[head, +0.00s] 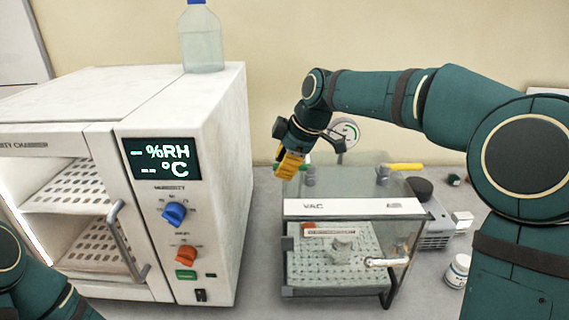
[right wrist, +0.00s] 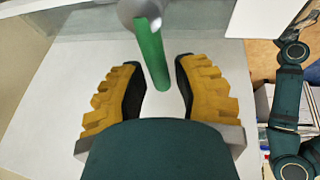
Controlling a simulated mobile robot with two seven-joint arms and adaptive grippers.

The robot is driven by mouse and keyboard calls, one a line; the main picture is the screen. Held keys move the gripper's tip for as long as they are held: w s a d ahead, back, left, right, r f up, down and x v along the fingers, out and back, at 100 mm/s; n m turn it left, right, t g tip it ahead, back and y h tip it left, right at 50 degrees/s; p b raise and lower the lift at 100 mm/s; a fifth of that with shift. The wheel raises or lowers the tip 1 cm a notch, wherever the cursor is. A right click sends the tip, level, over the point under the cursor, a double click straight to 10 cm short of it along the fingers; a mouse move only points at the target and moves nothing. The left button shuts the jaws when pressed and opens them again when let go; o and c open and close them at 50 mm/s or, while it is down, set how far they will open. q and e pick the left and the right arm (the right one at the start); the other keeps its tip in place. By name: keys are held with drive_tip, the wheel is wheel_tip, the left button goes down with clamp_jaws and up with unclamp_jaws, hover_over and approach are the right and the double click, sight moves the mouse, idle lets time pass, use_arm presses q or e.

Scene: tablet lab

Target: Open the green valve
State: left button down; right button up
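The green valve handle (head: 305,167) sits at the back left of the clear vacuum box (head: 345,207), mostly hidden behind my right gripper in the head view. In the right wrist view the green valve handle (right wrist: 151,55) is a green bar running from a round grey hub, its free end between the two yellow fingers. My right gripper (head: 288,165) is open. In the right wrist view its fingers (right wrist: 157,75) show a gap on each side of the bar. My left gripper is out of view; only part of my left arm shows at the lower left.
A yellow valve handle (head: 405,166) is at the box's back right. A round gauge (head: 346,131) stands behind the box. A white humidity chamber (head: 185,130) with a bottle (head: 202,45) on top is at left. A small white jar (head: 457,271) stands at right.

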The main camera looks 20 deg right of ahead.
clamp_jaws()
